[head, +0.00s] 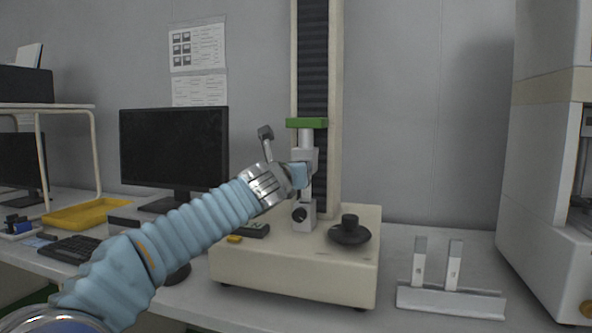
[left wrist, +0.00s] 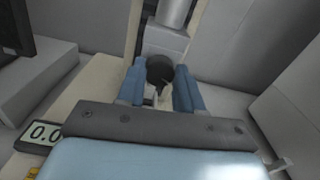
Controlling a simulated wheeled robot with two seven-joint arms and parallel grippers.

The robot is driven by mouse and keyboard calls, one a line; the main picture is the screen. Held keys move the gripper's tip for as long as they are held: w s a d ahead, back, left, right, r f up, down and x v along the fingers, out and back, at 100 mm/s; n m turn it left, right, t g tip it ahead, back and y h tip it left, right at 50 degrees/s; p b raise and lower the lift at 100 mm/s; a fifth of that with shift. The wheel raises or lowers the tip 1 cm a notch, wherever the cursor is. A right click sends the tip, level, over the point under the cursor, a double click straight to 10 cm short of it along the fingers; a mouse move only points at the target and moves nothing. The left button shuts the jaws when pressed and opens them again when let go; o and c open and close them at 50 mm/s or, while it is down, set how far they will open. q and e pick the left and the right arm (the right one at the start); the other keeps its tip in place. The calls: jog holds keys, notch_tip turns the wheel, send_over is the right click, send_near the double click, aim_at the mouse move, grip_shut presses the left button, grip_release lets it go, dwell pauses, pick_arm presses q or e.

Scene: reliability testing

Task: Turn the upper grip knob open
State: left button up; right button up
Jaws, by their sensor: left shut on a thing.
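The upper grip (head: 306,156) hangs below the green crosshead (head: 306,123) on the test machine's column. Its black round knob (left wrist: 160,69) shows in the left wrist view between my two blue fingertips. My left gripper (head: 301,174) reaches in from the left in the head view and is shut on this knob. The fingers hide the knob in the head view. The lower grip (head: 304,217), with its own dark knob, stands directly below on the machine base. My right gripper is in neither view.
The cream machine base (head: 290,270) carries a black round part (head: 349,231) at right. A small stand with two uprights (head: 450,298) is on the bench to the right. A monitor (head: 174,150) and a yellow tray (head: 85,214) are at left. A large cabinet (head: 545,190) closes the right side.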

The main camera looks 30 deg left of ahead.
pick_arm(q)
jog(key=shift+a+f+n+b, duration=0.15)
jog(key=shift+n+b, duration=1.9)
jog(key=shift+n, duration=3.8)
jog(key=shift+d+f+n+b, duration=0.2)
jog(key=shift+n+b, duration=1.8)
jog(key=shift+n, duration=3.85)
jog(key=o, duration=1)
jog(key=shift+o, duration=0.2)
jog(key=shift+s, duration=0.1)
jog(key=b+v, duration=0.3)
jog(key=v, duration=1)
jog(key=shift+s, duration=0.3)
